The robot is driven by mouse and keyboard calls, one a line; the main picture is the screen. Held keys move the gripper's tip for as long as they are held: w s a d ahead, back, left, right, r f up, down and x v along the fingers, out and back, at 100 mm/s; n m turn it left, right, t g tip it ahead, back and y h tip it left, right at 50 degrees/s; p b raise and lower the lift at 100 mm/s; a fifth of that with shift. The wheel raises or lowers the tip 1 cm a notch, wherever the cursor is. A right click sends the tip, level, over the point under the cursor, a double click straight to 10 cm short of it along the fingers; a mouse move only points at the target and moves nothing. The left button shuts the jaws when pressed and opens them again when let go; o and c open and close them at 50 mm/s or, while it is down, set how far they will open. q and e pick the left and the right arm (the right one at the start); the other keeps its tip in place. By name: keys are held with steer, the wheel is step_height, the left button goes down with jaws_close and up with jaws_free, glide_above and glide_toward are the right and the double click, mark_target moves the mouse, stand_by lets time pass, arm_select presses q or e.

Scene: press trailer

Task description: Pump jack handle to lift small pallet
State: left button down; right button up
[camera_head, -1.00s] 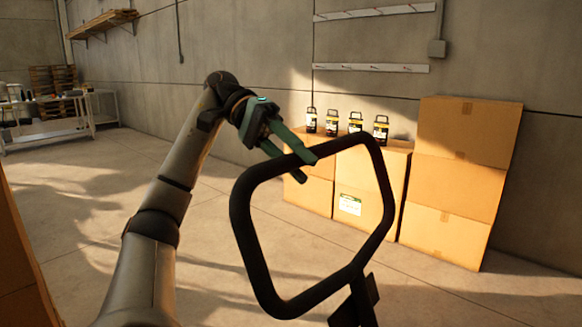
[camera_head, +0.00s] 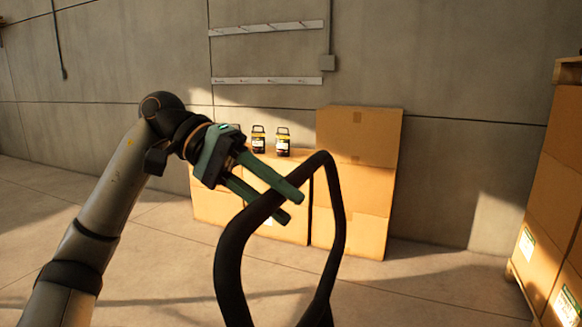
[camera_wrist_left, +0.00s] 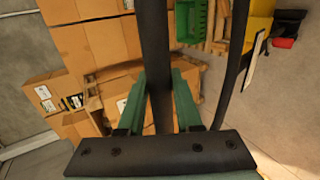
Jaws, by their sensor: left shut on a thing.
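The black jack handle (camera_head: 229,262) is a looped bar that rises from the bottom of the head view. My left gripper (camera_head: 287,207) has its green fingers on either side of the loop's upper left bar and is shut on it. In the left wrist view the dark handle bar (camera_wrist_left: 154,45) runs up between the two green fingers (camera_wrist_left: 160,105). Boxes stand on a wooden pallet (camera_wrist_left: 94,104) in that view; I cannot tell if it is the small pallet. The jack's forks and body are hidden. My right gripper is not in view.
Cardboard boxes (camera_head: 352,188) stand against the concrete wall, with lanterns (camera_head: 283,142) on the lower stack. More stacked boxes (camera_head: 555,190) stand at the right edge. A green bin (camera_wrist_left: 191,22) shows in the left wrist view. The floor (camera_head: 420,285) between the stacks is clear.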

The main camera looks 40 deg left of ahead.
arm_select(q)
steer(key=w+d+r+p, duration=0.1)
steer(key=w+d+p, duration=0.2)
steer(key=d, duration=0.7)
steer(key=w+d+r+p, duration=0.1)
steer(key=w+d+p, duration=0.2)
steer(key=d, duration=0.7)
steer(key=shift+d+r+p, duration=0.2)
steer(key=shift+r+p, duration=0.15)
steer(key=shift+p, duration=0.5)
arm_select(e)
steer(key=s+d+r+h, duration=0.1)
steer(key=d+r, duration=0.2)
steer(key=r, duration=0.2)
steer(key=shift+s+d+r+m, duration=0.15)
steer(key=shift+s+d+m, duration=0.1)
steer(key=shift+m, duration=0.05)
arm_select(q)
steer(key=shift+w+a, duration=0.1)
